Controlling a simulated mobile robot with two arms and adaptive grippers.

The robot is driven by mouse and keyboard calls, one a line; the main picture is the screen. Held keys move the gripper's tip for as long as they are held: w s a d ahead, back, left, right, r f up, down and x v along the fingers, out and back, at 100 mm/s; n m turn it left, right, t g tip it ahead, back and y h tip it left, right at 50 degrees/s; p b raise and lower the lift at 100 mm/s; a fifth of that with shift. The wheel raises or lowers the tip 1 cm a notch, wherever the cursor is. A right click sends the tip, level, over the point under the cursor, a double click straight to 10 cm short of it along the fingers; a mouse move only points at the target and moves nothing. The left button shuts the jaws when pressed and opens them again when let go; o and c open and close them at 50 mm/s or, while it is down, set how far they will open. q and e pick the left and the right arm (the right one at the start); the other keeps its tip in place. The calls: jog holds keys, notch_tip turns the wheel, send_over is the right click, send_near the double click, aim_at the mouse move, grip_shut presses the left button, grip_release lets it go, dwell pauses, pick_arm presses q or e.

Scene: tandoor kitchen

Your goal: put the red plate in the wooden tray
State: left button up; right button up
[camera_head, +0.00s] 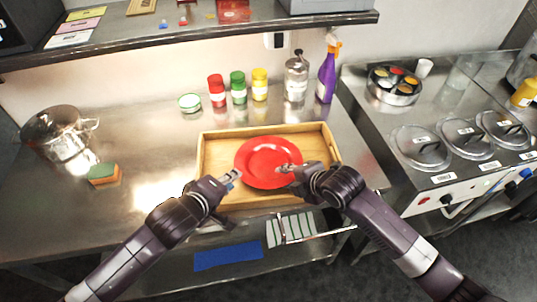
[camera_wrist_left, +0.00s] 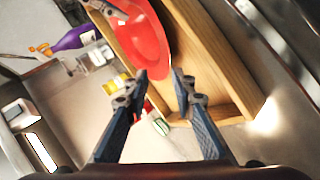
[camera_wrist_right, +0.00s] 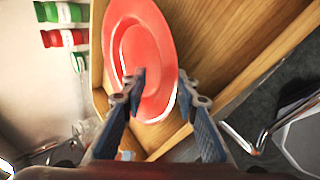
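The red plate (camera_head: 267,157) lies inside the outline of the wooden tray (camera_head: 225,142) on the steel counter. I cannot tell whether it touches the tray floor. My left gripper (camera_head: 235,175) is open and empty just off the plate's left edge. In the left wrist view its fingers (camera_wrist_left: 161,75) are apart, with the plate (camera_wrist_left: 142,35) beyond them. My right gripper (camera_head: 287,168) is at the plate's right edge. In the right wrist view its fingers (camera_wrist_right: 162,77) are spread, one over the plate (camera_wrist_right: 140,50) and one outside its rim; they do not close on it.
Red (camera_head: 216,92), green (camera_head: 238,88) and yellow (camera_head: 260,85) jars, a glass bottle (camera_head: 296,78) and a purple spray bottle (camera_head: 327,72) stand behind the tray. A pot (camera_head: 60,135) and a sponge (camera_head: 103,174) are at left. Lidded containers (camera_head: 420,146) are at right.

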jog(key=shift+d+r, duration=0.1)
jog(key=shift+r, duration=0.05)
pick_arm(q)
jog(key=shift+s+a+r, duration=0.15)
jog(key=shift+s+r, duration=0.25)
jog(key=shift+s, duration=0.05)
pick_arm(e)
jog(key=v, duration=1.1)
jog(key=shift+s+r, duration=0.25)
jog(key=shift+s, duration=0.05)
